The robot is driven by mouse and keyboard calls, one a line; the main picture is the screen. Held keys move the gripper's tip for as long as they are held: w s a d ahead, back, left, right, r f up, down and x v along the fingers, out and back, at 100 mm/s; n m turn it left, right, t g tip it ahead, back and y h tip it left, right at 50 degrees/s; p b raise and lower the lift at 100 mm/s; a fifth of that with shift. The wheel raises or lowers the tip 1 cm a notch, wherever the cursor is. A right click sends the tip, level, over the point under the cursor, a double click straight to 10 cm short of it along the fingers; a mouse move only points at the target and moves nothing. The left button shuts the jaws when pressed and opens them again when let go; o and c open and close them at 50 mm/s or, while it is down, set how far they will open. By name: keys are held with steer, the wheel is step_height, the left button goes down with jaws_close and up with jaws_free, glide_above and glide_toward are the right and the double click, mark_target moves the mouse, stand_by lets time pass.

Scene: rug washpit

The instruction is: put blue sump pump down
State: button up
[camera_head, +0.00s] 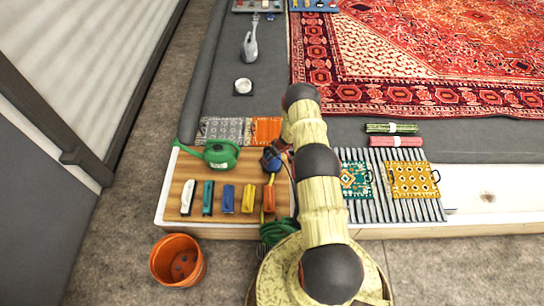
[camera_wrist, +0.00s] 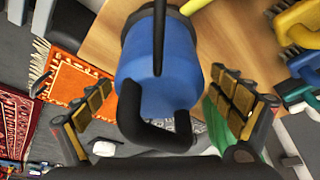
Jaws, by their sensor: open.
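The blue sump pump (camera_wrist: 160,55) has a blue body, a dark top and a black bent pipe. It is on or just above the wooden board (camera_head: 179,168); contact underneath is hidden. In the head view the pump (camera_head: 270,159) shows beside my arm, partly covered. My gripper (camera_wrist: 160,88) is open, with one padded finger on each side of the pump and visible gaps to its body.
A green watering can (camera_head: 219,154) and several coloured brushes (camera_head: 228,198) are on the board. A ribbed mat (camera_head: 388,206) with two patterned pieces lies right of my arm. An orange bucket (camera_head: 178,262) stands on the floor. A red rug (camera_head: 430,55) lies behind.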

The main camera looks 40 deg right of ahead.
steer(key=p+v, duration=0.3)
steer(key=v, duration=0.9)
steer(key=w+r+t+h, duration=0.1)
steer(key=w+r+h, duration=0.15)
steer(key=r, duration=1.05)
steer(key=w+r+h, duration=0.1)
steer(key=w+r, duration=0.3)
steer(key=r, duration=0.9)
steer(key=s+a+r+m+h, duration=0.1)
steer(key=s+a+r, duration=0.2)
steer(key=r, duration=0.7)
steer(key=s+a+r+m+h, duration=0.15)
steer(key=a+r, duration=0.25)
steer(key=r, duration=0.6)
steer(key=s+a+r+y, duration=0.2)
steer(key=s+a+r, duration=0.8)
steer(key=s+r, duration=0.25)
steer(key=s+a+r+y, duration=0.1)
steer(key=s+a, duration=0.6)
steer(key=s, duration=0.3)
steer(key=s+a+r+y, duration=0.1)
steer(key=s+a+y, duration=0.1)
steer(key=s+a, duration=0.6)
steer(key=s+n, duration=0.1)
steer(key=s, duration=0.1)
steer(key=shift+s+r, duration=0.25)
